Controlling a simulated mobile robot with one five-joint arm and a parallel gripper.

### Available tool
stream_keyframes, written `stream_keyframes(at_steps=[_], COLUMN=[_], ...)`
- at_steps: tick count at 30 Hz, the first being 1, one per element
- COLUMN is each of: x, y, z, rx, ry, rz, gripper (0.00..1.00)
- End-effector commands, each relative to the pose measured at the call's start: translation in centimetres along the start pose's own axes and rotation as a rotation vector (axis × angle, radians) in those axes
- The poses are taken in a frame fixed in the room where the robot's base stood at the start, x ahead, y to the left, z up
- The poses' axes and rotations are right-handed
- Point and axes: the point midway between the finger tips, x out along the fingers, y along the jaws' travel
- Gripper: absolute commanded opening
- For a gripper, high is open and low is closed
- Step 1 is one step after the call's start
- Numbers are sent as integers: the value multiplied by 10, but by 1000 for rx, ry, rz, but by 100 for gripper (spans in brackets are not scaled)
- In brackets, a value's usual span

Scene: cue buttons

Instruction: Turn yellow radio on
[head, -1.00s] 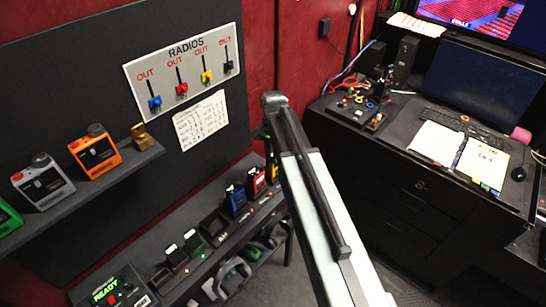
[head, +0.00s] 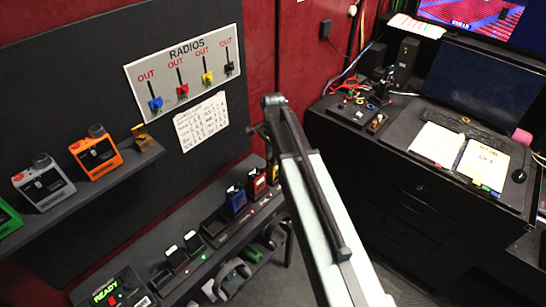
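The yellow radio (head: 271,175) stands in the charging rack on the low shelf, at the right end of the row beside the red radio (head: 256,185). Only a narrow yellow part shows; my arm covers the rest. My arm runs up from the bottom of the head view and ends near the rack's right end. My gripper (head: 264,130) is seen small and dark at the arm's far end, and its fingers cannot be made out. A blue radio (head: 236,201) stands left of the red one.
A wall board marked RADIOS (head: 185,58) has several coloured tags. An upper shelf holds an orange device (head: 96,153) and a grey one (head: 43,184). A black desk (head: 400,190) with open books stands to the right. Grey floor shows between shelf and desk.

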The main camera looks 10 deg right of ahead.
Motion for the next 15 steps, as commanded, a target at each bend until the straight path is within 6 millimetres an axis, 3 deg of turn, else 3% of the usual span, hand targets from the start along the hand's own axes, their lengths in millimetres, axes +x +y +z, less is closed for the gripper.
stream_keyframes(at_steps=[10, 15], x=[-1, -15], y=[0, 0], z=[-1, -1], rx=[0, 0], ry=[0, 0], rz=[0, 0], gripper=[36, 36])
